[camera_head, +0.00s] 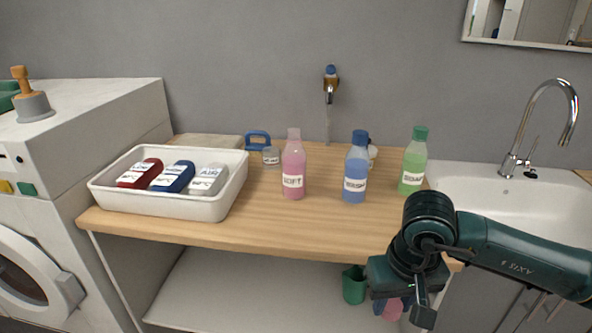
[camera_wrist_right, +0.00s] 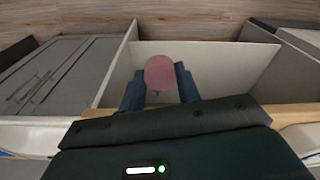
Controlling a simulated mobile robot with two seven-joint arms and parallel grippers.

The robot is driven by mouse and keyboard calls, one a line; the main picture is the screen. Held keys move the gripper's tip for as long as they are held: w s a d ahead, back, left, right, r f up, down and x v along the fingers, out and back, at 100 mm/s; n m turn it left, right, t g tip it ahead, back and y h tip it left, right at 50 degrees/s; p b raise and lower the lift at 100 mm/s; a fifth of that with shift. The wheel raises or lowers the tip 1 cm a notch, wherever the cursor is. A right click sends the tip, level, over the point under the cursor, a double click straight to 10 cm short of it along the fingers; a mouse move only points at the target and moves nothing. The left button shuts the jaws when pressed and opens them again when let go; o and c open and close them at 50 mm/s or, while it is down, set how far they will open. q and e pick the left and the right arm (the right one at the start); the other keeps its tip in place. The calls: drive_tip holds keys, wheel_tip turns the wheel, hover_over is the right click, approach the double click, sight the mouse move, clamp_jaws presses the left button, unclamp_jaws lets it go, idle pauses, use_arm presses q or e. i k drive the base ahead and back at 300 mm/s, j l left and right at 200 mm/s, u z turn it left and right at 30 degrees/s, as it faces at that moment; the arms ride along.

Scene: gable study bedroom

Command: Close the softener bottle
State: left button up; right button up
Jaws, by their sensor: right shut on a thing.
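The pink softener bottle (camera_head: 293,168), labelled SOFT, stands upright on the wooden counter. Its narrow neck shows at the top with no differently coloured cap on it. My right gripper (camera_head: 393,304) hangs low in front of the counter's right part, below the top and well apart from the bottle. Its blue fingers are shut on a round pink cap (camera_wrist_right: 159,72), which shows between them in the right wrist view. The cap is also partly visible in the head view (camera_head: 393,311). My left gripper is not in view.
A blue-capped bottle (camera_head: 356,170) and a green SOAP bottle (camera_head: 414,164) stand to the right on the counter (camera_head: 265,236). A white tray (camera_head: 165,207) holding three containers is at left. A sink (camera_head: 480,190) lies right; a green cup (camera_head: 354,285) sits below.

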sight(294, 155)
drive_tip(key=l, duration=0.5)
drive_tip(key=i+l+z, duration=0.1)
drive_tip(key=l, duration=0.4)
drive_tip(key=i+l, duration=0.1)
drive_tip(key=l, duration=0.35)
drive_tip(key=l+z, duration=0.15)
drive_tip(key=l, duration=0.35)
drive_tip(key=i+l, duration=0.15)
drive_tip(key=l, duration=0.35)
